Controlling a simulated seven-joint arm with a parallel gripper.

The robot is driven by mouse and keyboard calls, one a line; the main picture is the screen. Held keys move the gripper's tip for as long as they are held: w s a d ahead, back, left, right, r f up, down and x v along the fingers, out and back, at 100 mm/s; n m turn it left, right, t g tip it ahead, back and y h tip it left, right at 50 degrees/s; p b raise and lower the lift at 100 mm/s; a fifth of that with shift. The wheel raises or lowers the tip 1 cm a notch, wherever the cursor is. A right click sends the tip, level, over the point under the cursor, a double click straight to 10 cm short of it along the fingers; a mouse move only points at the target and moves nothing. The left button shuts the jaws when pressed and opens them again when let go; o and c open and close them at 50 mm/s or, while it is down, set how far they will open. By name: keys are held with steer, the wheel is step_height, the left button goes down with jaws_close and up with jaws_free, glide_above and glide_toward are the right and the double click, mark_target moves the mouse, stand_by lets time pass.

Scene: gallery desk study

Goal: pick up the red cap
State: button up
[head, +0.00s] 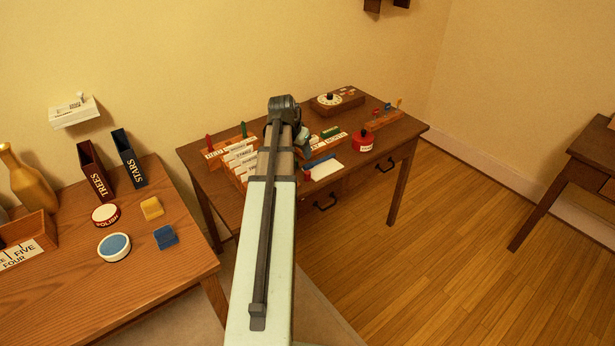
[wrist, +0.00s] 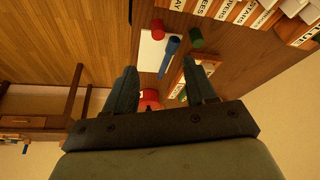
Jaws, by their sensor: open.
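A small red cylinder, which looks like the red cap (wrist: 158,28), stands at one end of a white card (wrist: 150,52) in the wrist view. In the head view the red cap (head: 306,175) shows just right of my arm, partly hidden by it. My gripper (wrist: 160,66) is open and empty above the desk. Its fingers point towards the card, and the cap lies beyond the fingertips, apart from them. In the head view my arm hides most of the gripper.
A blue cylinder (wrist: 170,50) lies by the card, and a green cylinder (wrist: 196,38) is close to the red cap. A red pot (head: 363,141) with a black knob stands to the right. Labelled card racks (head: 240,158) stand on the left. The desk's front edge is near the cap.

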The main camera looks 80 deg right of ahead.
glide_above(307, 173)
steer(key=w+a, duration=0.1)
step_height(307, 173, down, 7)
steer(key=shift+a+f, duration=0.15)
steer(key=shift+f, duration=0.05)
steer(key=shift+a+x, duration=0.15)
steer(key=shift+x, duration=1.25)
steer(key=shift+a+x, duration=0.1)
steer(key=shift+x, duration=1.3)
steer(key=shift+f, duration=0.1)
steer(key=shift+c, duration=0.2)
jaws_close()
